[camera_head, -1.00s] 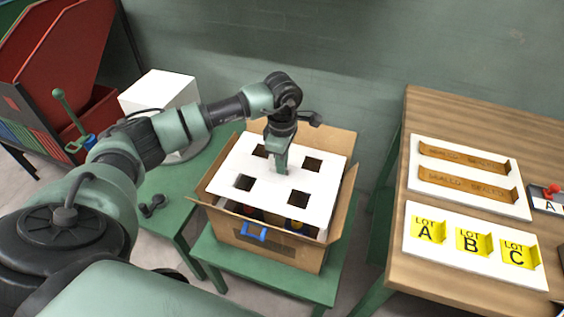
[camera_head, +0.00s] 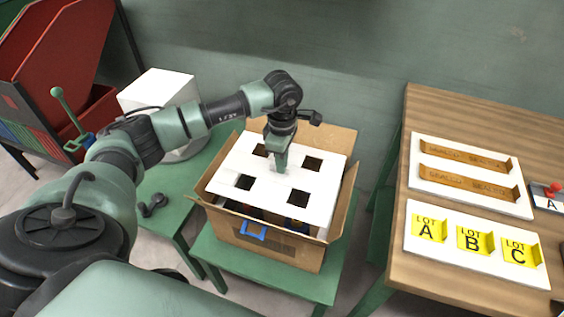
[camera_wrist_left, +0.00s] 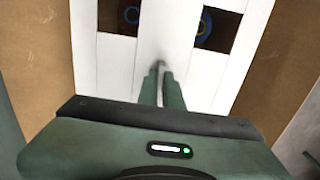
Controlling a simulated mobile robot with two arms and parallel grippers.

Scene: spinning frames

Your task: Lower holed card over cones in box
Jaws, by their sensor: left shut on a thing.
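The white holed card (camera_head: 230,165) with square holes lies nearly level across the mouth of the open cardboard box (camera_head: 270,250). My left gripper (camera_head: 281,168) points down at the card's middle and is shut on it. In the left wrist view the gripper (camera_wrist_left: 161,72) is shut on the middle of the card (camera_wrist_left: 115,55), with box walls on both sides. Blue rings, seemingly of cones (camera_wrist_left: 203,25), show through two holes there. In the head view, dark shapes with some blue show under the card's front edge; most of the cones are hidden. My right gripper is not in view.
A wooden table (camera_head: 395,240) at right holds a tray of yellow LOT cards (camera_head: 474,241) and a tray of brown sealed cards (camera_head: 465,168).

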